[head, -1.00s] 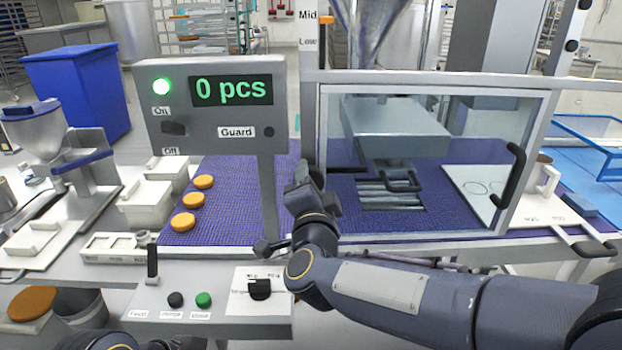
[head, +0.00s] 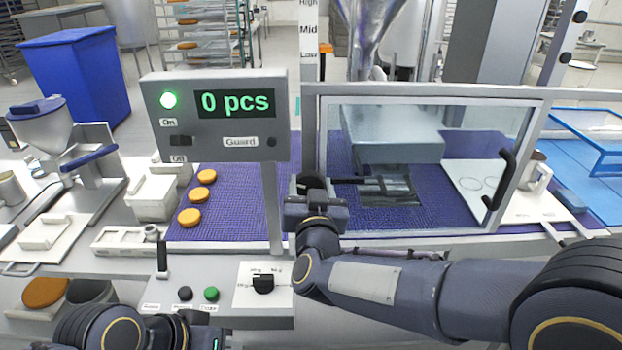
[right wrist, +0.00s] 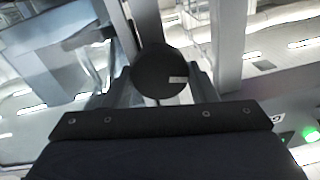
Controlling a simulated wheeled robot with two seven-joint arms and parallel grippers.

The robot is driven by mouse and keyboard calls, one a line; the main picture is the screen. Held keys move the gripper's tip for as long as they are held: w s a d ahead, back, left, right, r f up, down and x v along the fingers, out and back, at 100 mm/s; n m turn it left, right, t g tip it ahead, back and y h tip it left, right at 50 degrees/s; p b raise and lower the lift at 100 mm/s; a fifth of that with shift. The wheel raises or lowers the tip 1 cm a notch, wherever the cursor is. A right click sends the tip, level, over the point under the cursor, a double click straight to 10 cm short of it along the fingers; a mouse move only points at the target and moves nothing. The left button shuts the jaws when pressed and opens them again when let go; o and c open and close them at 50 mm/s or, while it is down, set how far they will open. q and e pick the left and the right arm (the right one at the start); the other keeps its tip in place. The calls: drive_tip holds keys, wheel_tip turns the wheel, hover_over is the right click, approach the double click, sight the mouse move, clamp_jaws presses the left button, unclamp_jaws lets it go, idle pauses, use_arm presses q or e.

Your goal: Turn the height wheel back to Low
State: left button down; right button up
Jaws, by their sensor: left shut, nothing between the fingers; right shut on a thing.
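The height scale (head: 309,42) reads High, Mid and Low from top to bottom. Its orange pointer (head: 326,48) stands between Mid and Low, close to Low. In the right wrist view the dark round height wheel (right wrist: 160,70) sits between the fingers of my right gripper (right wrist: 160,88). My right gripper (head: 314,188) is shut on the wheel beside the guard's left post in the head view, hiding most of it there. My left gripper (head: 205,333) is shut and empty, low at the bottom left, partly cut off by the frame.
The display (head: 235,104) reads 0 pcs with a green lamp lit. A clear guard (head: 420,160) stands right of my right gripper. The control panel (head: 205,295) is below. Several orange rounds (head: 202,193) lie on the purple belt (head: 235,220).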

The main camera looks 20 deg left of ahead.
drive_tip(key=shift+a+n+p, duration=0.1)
drive_tip(key=shift+n+p, duration=0.85)
drive_tip(key=shift+n, duration=0.75)
drive_tip(key=shift+f, duration=0.1)
drive_tip(key=o, duration=1)
drive_tip(key=shift+c, duration=0.2)
drive_tip(key=shift+s, duration=0.1)
drive_tip(key=b+v, duration=0.1)
drive_tip(key=v, duration=0.6)
drive_tip(key=shift+s, duration=0.3)
